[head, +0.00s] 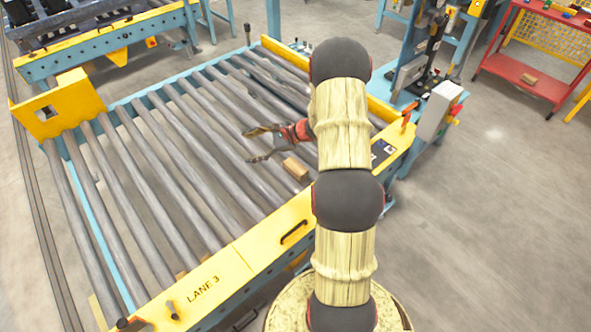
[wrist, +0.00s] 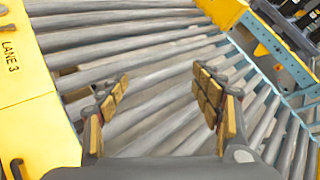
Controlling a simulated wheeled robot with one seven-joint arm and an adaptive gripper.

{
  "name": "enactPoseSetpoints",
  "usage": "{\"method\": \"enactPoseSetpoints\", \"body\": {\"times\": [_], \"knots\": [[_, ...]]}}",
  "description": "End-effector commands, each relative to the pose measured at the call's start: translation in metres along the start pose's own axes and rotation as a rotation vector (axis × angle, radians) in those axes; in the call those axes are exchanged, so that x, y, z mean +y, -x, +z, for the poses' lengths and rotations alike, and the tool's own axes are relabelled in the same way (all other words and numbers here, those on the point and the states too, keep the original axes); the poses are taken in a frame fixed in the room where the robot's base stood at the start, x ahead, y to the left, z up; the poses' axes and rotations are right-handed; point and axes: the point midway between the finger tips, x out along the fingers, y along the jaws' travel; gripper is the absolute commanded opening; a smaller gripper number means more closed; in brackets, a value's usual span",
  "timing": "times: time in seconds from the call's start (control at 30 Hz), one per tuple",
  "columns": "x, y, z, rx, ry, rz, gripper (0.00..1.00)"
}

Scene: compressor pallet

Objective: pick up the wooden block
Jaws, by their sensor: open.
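A small brown wooden block (head: 295,168) lies on the grey rollers of the conveyor in the head view, close to the yellow front rail. My gripper (head: 250,146) is over the rollers with its fingers spread and pointing left. The block shows just below and to the right of the fingers in that picture. In the wrist view my gripper (wrist: 160,79) is open, with its padded fingers wide apart and only rollers visible between them. I cannot make out the block in the wrist view.
The conveyor has a yellow front rail (head: 235,258) marked LANE 3 and a yellow end plate (head: 60,108). A grey control box (head: 438,110) stands at its right end. A red cart (head: 522,76) holds another small brown piece on its lower shelf. The floor at right is clear.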

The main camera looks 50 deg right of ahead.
Motion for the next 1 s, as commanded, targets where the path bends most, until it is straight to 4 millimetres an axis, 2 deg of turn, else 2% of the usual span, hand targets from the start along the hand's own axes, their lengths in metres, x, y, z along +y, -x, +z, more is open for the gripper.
{"method": "enactPoseSetpoints", "body": {"times": [0.03, 0.17, 0.3, 0.4, 0.5, 0.6, 0.73, 1.0], "knots": [[-0.002, 0.003, -0.036, 0.002, -0.083, -0.053, 0.65], [-0.007, 0.015, -0.122, 0.009, -0.274, -0.206, 0.65], [0.004, 0.033, -0.214, 0.022, -0.469, -0.374, 0.65], [0.020, 0.047, -0.271, 0.033, -0.584, -0.481, 0.65], [0.036, 0.059, -0.314, 0.045, -0.672, -0.566, 0.65], [0.049, 0.067, -0.342, 0.053, -0.729, -0.624, 0.65], [0.056, 0.068, -0.359, 0.057, -0.761, -0.658, 0.65], [0.036, 0.034, -0.373, 0.057, -0.764, -0.660, 0.65]]}}
